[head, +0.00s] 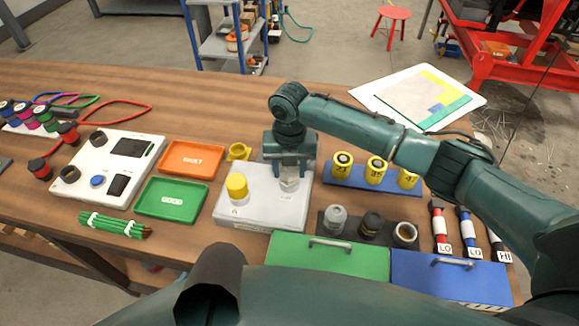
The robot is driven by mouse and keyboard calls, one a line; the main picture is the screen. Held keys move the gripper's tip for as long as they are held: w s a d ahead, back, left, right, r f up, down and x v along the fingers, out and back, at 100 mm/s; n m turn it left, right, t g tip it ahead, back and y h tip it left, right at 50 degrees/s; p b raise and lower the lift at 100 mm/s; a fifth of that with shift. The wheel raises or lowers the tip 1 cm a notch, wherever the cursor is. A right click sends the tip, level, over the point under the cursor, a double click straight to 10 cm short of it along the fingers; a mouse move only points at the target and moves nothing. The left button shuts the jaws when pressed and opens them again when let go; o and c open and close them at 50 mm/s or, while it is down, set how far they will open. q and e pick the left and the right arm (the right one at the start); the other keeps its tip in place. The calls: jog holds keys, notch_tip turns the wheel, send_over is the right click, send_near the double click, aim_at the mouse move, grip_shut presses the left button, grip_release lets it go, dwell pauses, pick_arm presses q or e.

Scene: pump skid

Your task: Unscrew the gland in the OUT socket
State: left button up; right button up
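A light grey box (262,211) stands on the wooden bench in front of me. A yellow cap (237,186) sits on its left part. A small grey gland (289,184) shows on its right part, directly under my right gripper (289,174). The socket markings are too small to read, so I cannot tell which one is OUT. My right gripper points down at the gland, with its fingers at the gland's top. I cannot tell whether the fingers are closed on it. The gland's upper part is hidden by the gripper. My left gripper is not in view.
Orange (191,159) and green (172,199) trays lie left of the box, with a yellow ring (238,152) behind it. A dark rack (352,228) with several fittings, a blue rack (345,182) with yellow-topped cylinders, and green (328,262) and blue (449,277) lidded boxes are close by.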

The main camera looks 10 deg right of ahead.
jog(key=c, duration=0.5)
jog(key=shift+o, duration=0.2)
jog(key=n, duration=0.4)
jog(key=shift+n, duration=0.4)
jog(key=n, duration=0.4)
jog(key=o, duration=1)
jog(key=shift+o, duration=0.2)
jog(key=m, duration=0.9)
